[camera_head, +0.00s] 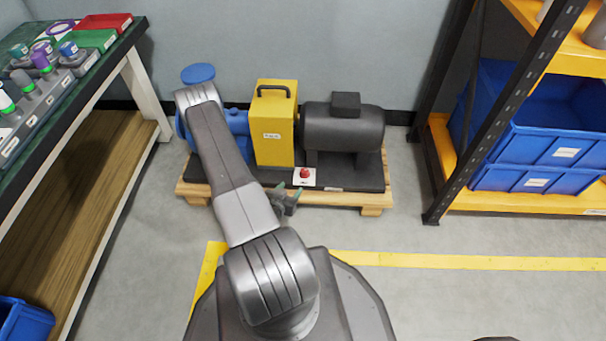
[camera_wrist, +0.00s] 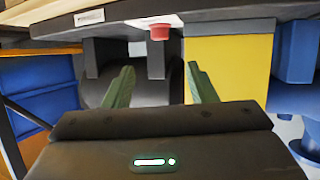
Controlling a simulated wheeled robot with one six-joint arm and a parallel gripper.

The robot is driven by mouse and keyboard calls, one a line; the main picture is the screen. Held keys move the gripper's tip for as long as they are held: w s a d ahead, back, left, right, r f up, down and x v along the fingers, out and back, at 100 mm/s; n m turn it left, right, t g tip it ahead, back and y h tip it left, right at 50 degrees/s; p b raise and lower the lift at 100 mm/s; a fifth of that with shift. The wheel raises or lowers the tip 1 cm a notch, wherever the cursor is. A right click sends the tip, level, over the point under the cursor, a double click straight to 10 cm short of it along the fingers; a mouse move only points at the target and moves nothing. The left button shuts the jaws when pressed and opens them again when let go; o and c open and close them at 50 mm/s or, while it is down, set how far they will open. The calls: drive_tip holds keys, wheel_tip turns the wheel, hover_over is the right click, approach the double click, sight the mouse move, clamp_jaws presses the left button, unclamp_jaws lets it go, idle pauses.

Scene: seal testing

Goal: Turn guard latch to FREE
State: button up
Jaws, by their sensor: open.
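The yellow guard (camera_head: 276,135) stands upright between the blue pump and the dark motor. It has a black handle on top and a small label on its front. No latch can be made out on it. The guard also shows in the wrist view (camera_wrist: 230,66), where the scene appears upside down. My gripper (camera_head: 288,196) is in front of the skid, low and near the red button. In the wrist view my gripper's two green fingers (camera_wrist: 160,68) are apart with nothing between them. The dark motor is beyond them, and the guard is just right of the right finger.
A red button (camera_head: 305,173) on a white plate sits at the skid's front edge. The motor (camera_head: 343,127) is right of the guard; the blue pump (camera_head: 238,122) is partly behind my arm. A bench stands left, a rack with blue bins (camera_head: 540,130) right. Floor between is open.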

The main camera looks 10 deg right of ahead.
sight(304, 172)
drive_tip(key=b+x, duration=0.4)
drive_tip(key=x, duration=0.9)
drive_tip(key=shift+w+d+f, duration=0.15)
drive_tip(key=shift+w+f, duration=0.05)
drive_tip(key=c, duration=1)
